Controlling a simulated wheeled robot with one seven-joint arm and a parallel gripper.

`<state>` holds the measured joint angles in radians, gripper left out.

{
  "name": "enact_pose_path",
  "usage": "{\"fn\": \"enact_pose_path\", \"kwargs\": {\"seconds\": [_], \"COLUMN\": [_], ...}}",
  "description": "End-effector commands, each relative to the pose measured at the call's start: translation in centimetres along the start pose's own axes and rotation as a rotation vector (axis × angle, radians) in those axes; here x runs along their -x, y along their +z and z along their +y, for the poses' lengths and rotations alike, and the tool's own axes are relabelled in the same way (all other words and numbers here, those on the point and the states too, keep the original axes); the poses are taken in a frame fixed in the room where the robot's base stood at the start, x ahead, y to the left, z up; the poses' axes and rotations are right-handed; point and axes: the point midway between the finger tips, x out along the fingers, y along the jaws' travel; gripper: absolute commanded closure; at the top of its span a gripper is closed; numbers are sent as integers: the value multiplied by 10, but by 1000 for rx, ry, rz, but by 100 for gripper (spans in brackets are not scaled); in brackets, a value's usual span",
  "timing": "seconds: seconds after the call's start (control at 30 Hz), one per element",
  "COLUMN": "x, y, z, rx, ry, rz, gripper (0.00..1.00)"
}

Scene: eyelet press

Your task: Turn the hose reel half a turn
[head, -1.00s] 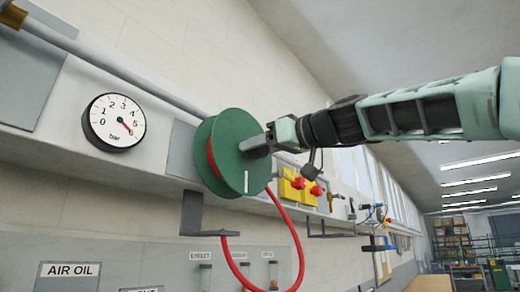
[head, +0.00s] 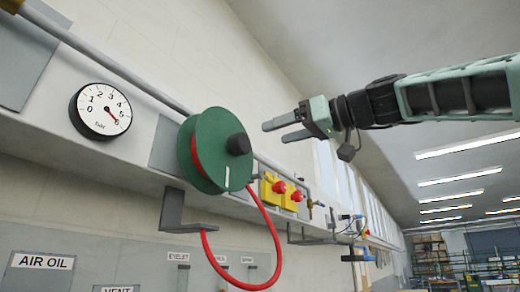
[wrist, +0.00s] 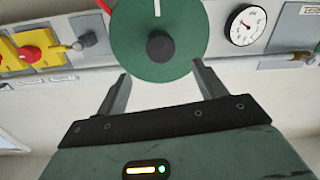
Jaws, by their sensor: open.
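The hose reel (head: 206,168) is a green drum with a black knob (head: 239,144) at the middle of its front disc and a white mark below the knob. Red hose (head: 272,232) is wound on it and hangs in a loop below. My gripper (head: 274,132) is open and empty, to the right of the knob and apart from it. In the wrist view the reel (wrist: 130,45) and its knob (wrist: 160,46) lie ahead, beyond the two spread fingers (wrist: 161,72). The white mark is above the knob there.
A pressure gauge (head: 101,111) is on the wall panel left of the reel, with a pipe (head: 120,70) above it. A grey bracket (head: 172,210) juts out below the reel. Red-knobbed yellow valves (head: 270,192) are to its right. The space around my gripper is clear.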

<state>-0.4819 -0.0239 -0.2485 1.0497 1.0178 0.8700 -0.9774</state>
Motion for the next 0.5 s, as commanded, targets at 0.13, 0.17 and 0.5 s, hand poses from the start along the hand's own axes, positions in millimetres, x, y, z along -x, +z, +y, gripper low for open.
{"fn": "enact_pose_path", "kwargs": {"seconds": [0.13, 0.17, 0.5], "x": [32, 37, 64], "y": [3, 2, 0], "z": [0, 0, 0], "rx": [1, 1, 0], "ry": [2, 3, 0], "rz": [2, 2, 1], "gripper": [30, 30, 30]}}
